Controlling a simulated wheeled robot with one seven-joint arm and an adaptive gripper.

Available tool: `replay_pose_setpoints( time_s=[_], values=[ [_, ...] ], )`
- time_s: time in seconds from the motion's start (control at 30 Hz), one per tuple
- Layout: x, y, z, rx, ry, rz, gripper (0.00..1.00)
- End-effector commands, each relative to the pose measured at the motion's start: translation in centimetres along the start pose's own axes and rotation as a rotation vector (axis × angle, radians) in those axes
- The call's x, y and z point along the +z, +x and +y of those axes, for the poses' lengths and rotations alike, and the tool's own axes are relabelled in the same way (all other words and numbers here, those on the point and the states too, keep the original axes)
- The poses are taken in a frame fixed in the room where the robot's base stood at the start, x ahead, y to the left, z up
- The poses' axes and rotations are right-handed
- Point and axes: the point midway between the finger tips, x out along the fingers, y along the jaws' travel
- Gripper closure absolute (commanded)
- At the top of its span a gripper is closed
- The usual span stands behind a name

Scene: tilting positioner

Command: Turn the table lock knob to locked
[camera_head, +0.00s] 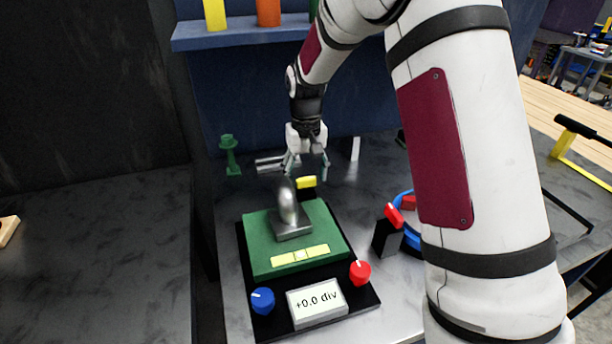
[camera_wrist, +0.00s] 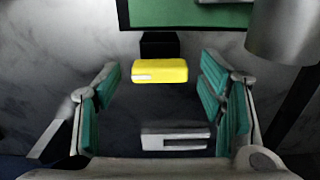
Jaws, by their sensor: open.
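A yellow bar-shaped knob (camera_head: 306,182) sits on a black block behind the green tilting table (camera_head: 262,226). In the wrist view the same yellow knob (camera_wrist: 160,71) lies crosswise with a white mark near its left end. My gripper (camera_head: 307,170) is open and points down just above and behind it. In the wrist view the two teal-padded fingers (camera_wrist: 160,95) stand on either side, with the knob between or just beyond their tips; contact is not visible. A blue knob (camera_head: 263,301) and a red knob (camera_head: 360,272) with white marks flank the "+0.0 div" display (camera_head: 317,303).
A silver part (camera_head: 289,207) stands on the green table. A metal cylinder (camera_wrist: 285,30) is close beside the fingers. A pale slotted plate (camera_wrist: 175,138) lies beyond the knob. A green post (camera_head: 229,154) and a blue ring (camera_head: 412,235) stand at the sides.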

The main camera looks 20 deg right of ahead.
Motion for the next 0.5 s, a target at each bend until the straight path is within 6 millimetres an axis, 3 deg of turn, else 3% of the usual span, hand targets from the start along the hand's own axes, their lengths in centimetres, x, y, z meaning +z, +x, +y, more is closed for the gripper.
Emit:
replay_pose_setpoints(
  time_s=[0.5],
  values=[
    [-0.1,-9.2,0.0,0.000,0.000,0.006,0.37]
  ],
)
